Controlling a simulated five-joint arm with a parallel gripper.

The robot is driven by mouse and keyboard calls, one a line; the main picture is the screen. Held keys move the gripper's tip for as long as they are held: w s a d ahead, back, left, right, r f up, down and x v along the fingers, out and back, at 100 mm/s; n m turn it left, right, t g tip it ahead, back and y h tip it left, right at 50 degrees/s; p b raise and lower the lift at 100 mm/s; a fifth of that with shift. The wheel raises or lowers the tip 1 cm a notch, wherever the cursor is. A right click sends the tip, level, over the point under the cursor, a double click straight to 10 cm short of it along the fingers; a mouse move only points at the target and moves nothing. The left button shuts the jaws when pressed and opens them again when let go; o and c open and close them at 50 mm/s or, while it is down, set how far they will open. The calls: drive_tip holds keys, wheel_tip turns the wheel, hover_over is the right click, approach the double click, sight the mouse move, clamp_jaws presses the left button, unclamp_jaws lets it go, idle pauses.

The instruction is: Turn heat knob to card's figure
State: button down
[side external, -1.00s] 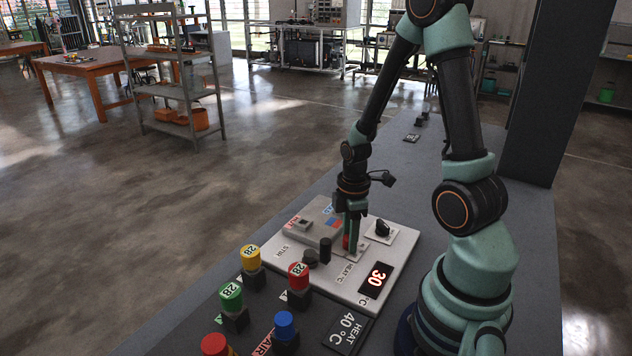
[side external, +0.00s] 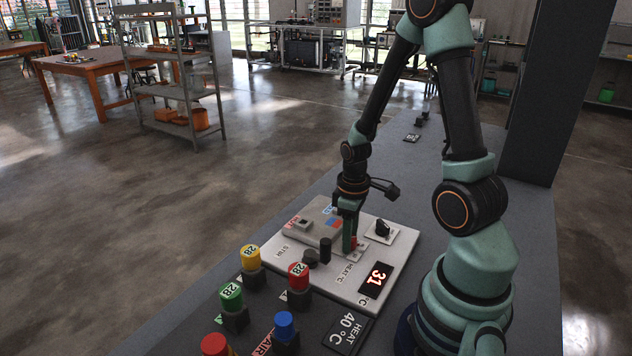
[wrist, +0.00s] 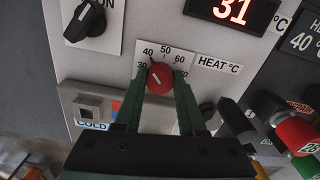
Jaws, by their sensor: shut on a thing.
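The red heat knob (wrist: 160,78) sits below a dial marked 30, 40, 50 and 60, beside the HEAT °C label (wrist: 218,64). The dark card (side external: 346,332) reads HEAT 40 °C.
A black switch knob (side external: 382,229) is on the same panel. Black knobs (side external: 325,250) stand close to my gripper. Coloured capped posts (side external: 250,258) stand at the front left. The bench (side external: 440,160) is mostly clear farther back.

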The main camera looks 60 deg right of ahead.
drive_tip(key=shift+c, duration=2.1)
unclamp_jaws()
drive_tip(key=shift+r, duration=3.55)
drive_tip(key=shift+r, duration=0.1)
wheel_tip(320, 180, up, 12)
